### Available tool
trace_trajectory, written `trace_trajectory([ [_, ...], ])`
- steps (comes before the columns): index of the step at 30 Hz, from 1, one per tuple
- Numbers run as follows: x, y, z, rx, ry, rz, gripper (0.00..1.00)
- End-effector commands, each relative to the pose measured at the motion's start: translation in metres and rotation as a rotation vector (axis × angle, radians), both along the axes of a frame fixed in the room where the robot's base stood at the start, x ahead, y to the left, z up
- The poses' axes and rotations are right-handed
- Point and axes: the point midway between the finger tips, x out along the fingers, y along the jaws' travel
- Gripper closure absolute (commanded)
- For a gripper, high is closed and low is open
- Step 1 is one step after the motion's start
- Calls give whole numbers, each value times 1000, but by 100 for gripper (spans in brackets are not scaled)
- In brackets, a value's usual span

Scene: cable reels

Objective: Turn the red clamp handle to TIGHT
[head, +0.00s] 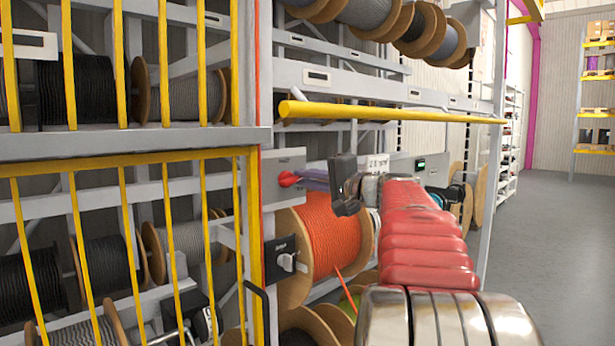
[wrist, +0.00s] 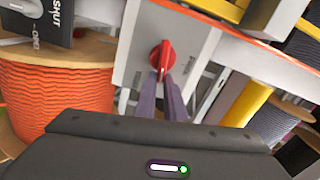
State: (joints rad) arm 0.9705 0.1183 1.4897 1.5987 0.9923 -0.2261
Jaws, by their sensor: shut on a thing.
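The red clamp handle (head: 288,179) is mounted on a grey plate (head: 285,161) on the rack frame. In the wrist view the red handle (wrist: 162,58) is a round knob with a raised grip standing about upright in the picture, on a light plate (wrist: 135,62). My gripper (head: 303,178) reaches it from the right. Its two slim purple fingers are shut on the handle's grip, as the wrist view of the gripper (wrist: 164,78) shows. The fingertips partly cover the lower part of the grip. I cannot read a TIGHT mark on the plate.
An orange cable reel (head: 328,235) sits just below the handle. A black box with a white knob (head: 287,262) is fixed beside it; its label in the wrist view (wrist: 40,20) reads SHUT and OPEN. A yellow bar (head: 390,112) runs above my arm. Yellow mesh (head: 125,215) stands left.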

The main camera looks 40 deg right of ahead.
Motion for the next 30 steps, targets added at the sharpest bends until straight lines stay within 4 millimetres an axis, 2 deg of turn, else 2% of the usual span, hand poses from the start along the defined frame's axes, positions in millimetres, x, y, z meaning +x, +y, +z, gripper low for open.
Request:
trace_trajectory([
  [1, 3, 5, -9, 47, 15, 19, 100],
  [18, 3, 8, -20, 553, 26, 19, 100],
  [30, 2, 11, -21, 708, 28, 19, 100],
])
